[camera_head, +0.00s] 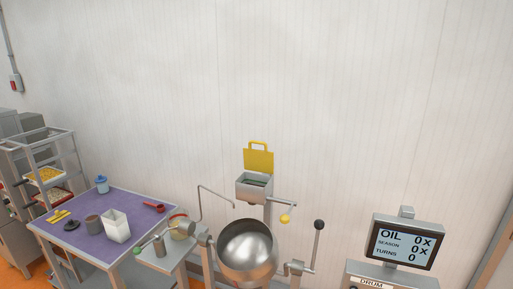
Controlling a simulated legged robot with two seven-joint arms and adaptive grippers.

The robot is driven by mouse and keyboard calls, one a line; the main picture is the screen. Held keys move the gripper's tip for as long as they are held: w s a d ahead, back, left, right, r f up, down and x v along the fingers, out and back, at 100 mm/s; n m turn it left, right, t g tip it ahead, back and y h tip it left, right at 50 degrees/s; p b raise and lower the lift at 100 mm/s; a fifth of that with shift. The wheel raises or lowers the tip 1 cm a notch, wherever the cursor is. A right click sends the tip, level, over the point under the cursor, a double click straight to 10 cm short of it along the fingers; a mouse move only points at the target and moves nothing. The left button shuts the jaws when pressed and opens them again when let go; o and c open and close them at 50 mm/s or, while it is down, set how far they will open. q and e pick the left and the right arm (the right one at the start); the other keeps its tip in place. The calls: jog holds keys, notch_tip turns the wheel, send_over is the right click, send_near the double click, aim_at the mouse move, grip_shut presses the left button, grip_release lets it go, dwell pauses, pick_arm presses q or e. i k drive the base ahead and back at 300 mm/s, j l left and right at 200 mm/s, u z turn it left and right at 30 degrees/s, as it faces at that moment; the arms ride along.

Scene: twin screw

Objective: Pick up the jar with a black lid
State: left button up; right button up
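I cannot clearly make out a jar with a black lid. A flat black round thing (71,225) lies on the purple-topped table (125,205) at the lower left; it is too small to tell if it is a lid. A dark grey cup-like container (92,222) stands just right of it, and a white square container (116,227) stands further right. A small blue container (102,184) stands at the table's back left corner. Neither of my grippers is in view.
A steel drum (247,250) stands right of the table, with a yellow-lidded box (255,185) above it and a lever (318,240) beside it. A display (405,243) is at the right. A rack with trays (45,174) is at the left. A red scoop (154,207) lies on the table.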

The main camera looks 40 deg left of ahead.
aim_at(94, 223)
jog(key=u, duration=2.5)
jog(key=i+j+z, duration=0.45)
jog(key=i+j, duration=0.85)
jog(key=i, duration=0.1)
